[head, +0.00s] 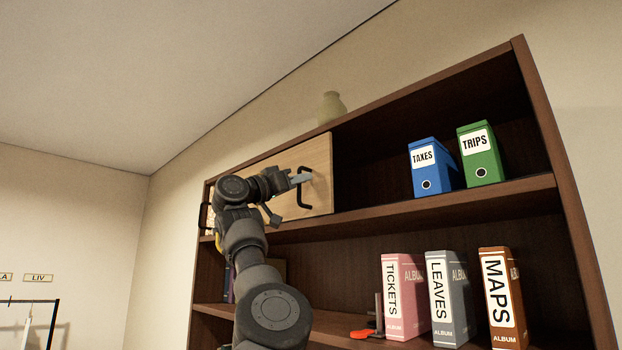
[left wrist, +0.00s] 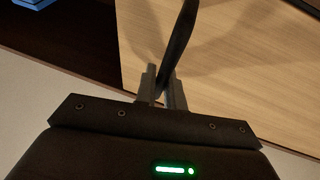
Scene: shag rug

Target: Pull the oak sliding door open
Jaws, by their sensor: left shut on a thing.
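The oak sliding door (head: 318,160) is a light wood panel in the upper left part of the dark bookcase. A black bar handle (head: 304,202) stands on it near its right edge. My left gripper (head: 303,178) is at the handle and shut on it. In the left wrist view the fingers (left wrist: 163,90) close around the black handle (left wrist: 181,35), with the pale oak door (left wrist: 235,60) behind. The door covers the left of the upper compartment; the right of that compartment is open. My arm hides part of the door. My right gripper is not in view.
The upper shelf holds a blue TAXES binder (head: 425,168) and a green TRIPS binder (head: 480,154). A vase (head: 331,106) is on top. Dark space lies open between door and binders.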

